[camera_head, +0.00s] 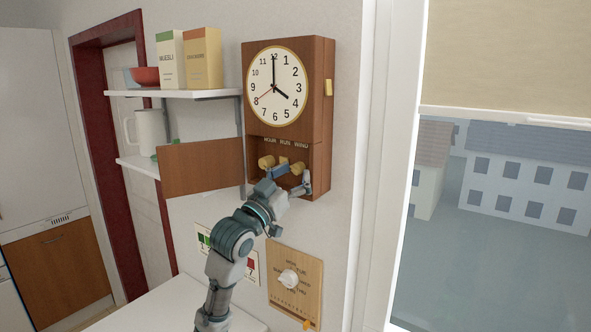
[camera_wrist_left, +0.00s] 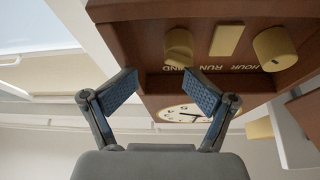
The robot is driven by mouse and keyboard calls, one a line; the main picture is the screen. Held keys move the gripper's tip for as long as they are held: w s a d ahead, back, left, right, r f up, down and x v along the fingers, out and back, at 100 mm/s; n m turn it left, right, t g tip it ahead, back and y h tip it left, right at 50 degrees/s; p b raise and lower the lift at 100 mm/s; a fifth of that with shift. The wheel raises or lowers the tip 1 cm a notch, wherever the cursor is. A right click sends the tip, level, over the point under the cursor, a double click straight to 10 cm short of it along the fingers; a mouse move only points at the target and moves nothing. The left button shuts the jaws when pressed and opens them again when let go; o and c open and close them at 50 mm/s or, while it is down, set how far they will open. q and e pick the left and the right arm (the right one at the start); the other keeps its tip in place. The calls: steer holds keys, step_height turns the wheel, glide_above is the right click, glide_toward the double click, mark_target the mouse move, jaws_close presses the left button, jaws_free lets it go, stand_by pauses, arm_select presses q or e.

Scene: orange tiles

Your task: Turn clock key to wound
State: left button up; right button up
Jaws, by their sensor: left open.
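A wooden wall clock (camera_head: 318,90) with a round white face (camera_head: 277,87) hangs on the wall. Its lower compartment has labels HOUR, RUN and WIND over a row of yellowish pieces. In the left wrist view, the picture is inverted: the WIND knob (camera_wrist_left: 178,48), the middle RUN piece (camera_wrist_left: 227,40) and the HOUR knob (camera_wrist_left: 274,48) show. My left gripper (camera_head: 289,178) is in front of the compartment's right part, partly hiding it. In the left wrist view, its open, empty fingers (camera_wrist_left: 163,90) are spread, with the WIND knob beyond their tips.
The clock's wooden door (camera_head: 200,167) hangs open to the left. A shelf (camera_head: 175,94) holds two boxes and a red bowl (camera_head: 145,76). Below the clock, a wooden panel (camera_head: 311,292) carries a white knob (camera_head: 289,278). A window frame (camera_head: 372,150) is at right.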

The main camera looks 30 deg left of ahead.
arm_select(q)
steer(key=shift+w+a+f, duration=0.3)
steer(key=shift+a, duration=0.35)
steer(key=shift+w+a+f, duration=0.25)
steer(key=shift+w+a, duration=0.05)
steer(key=shift+a, duration=0.3)
steer(key=o, duration=0.4)
steer(key=shift+a, duration=0.1)
steer(key=shift+w+d, duration=0.2)
steer(key=shift+d, duration=0.35)
steer(key=c, duration=0.7)
steer(key=shift+d, duration=0.3)
steer(key=shift+c, duration=1.1)
steer(key=shift+a+r, duration=0.1)
steer(key=shift+a, duration=0.1)
steer(key=shift+a+r+m+p, duration=0.1)
steer(key=shift+m+p, duration=0.2)
steer(key=shift+p, duration=0.1)
steer(key=m+h+p, duration=0.1)
steer(key=m+p, duration=0.1)
steer(key=m, duration=0.1)
steer(key=shift+r+m+g+h, duration=0.15)
steer(key=shift+m+g+h, duration=0.15)
steer(key=shift+g+h, duration=0.1)
arm_select(e)
steer(key=r, duration=0.3)
steer(key=shift+w+a, duration=0.2)
steer(key=shift+a, duration=0.05)
